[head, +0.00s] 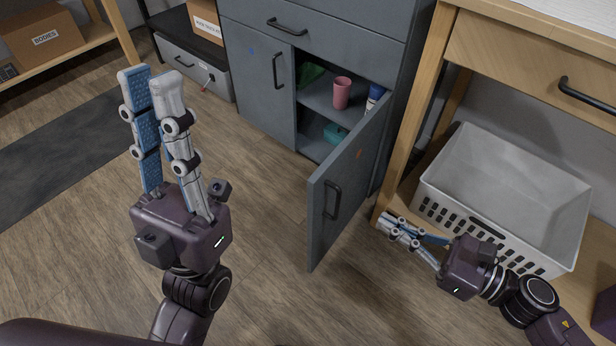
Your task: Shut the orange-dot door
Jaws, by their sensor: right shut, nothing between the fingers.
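The orange-dot door (345,180) is a grey cabinet door with a black handle and a small orange mark. It stands swung out from the grey cabinet (335,22), with its free edge towards me. My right gripper (386,222) is shut and empty, low to the right of the door and apart from it, beside the white basket. My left gripper (148,76) is up at the left, well away from the door, with its fingers close together. I cannot tell whether it is shut. Neither gripper touches the door.
Inside the cabinet are a pink cup (342,92) and a teal item (335,133). The blue-dot door (255,85) beside it is shut. A white basket (505,185) sits under the wooden desk (510,45) at right. The floor left of the open door is clear.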

